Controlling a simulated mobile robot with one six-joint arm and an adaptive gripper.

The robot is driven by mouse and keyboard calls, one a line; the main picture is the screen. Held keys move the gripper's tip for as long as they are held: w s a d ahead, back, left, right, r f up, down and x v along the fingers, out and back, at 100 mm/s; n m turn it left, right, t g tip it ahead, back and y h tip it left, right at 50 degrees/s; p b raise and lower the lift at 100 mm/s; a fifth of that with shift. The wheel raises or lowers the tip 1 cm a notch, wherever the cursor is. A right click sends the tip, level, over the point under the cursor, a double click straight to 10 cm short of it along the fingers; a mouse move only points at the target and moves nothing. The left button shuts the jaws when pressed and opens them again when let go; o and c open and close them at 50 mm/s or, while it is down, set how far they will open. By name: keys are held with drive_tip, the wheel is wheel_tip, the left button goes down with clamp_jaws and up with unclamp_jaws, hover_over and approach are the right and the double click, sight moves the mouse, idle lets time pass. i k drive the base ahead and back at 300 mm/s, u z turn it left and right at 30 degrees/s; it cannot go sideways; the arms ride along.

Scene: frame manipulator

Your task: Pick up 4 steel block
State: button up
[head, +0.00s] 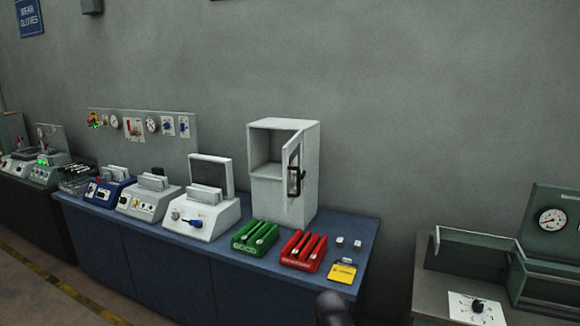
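Two small pale grey blocks, the left one (340,240) and the right one (357,244), sit apart on the blue bench (230,276) near its right end. They may be steel blocks; they are too small to read any mark or number on them. A dark rounded part at the bottom edge looks like a piece of my arm. My gripper's fingers do not show.
Left of the blocks stand a red rack (304,251), a green rack (255,236) and a white cabinet (298,140) with its door ajar. A yellow-labelled item (342,271) lies in front. Several white and blue devices line the bench's left. A grey-green station (475,262) stands right, across a gap.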

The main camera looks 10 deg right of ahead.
sight(358, 244)
drive_tip(key=i, duration=0.95)
drive_tip(key=z, duration=0.05)
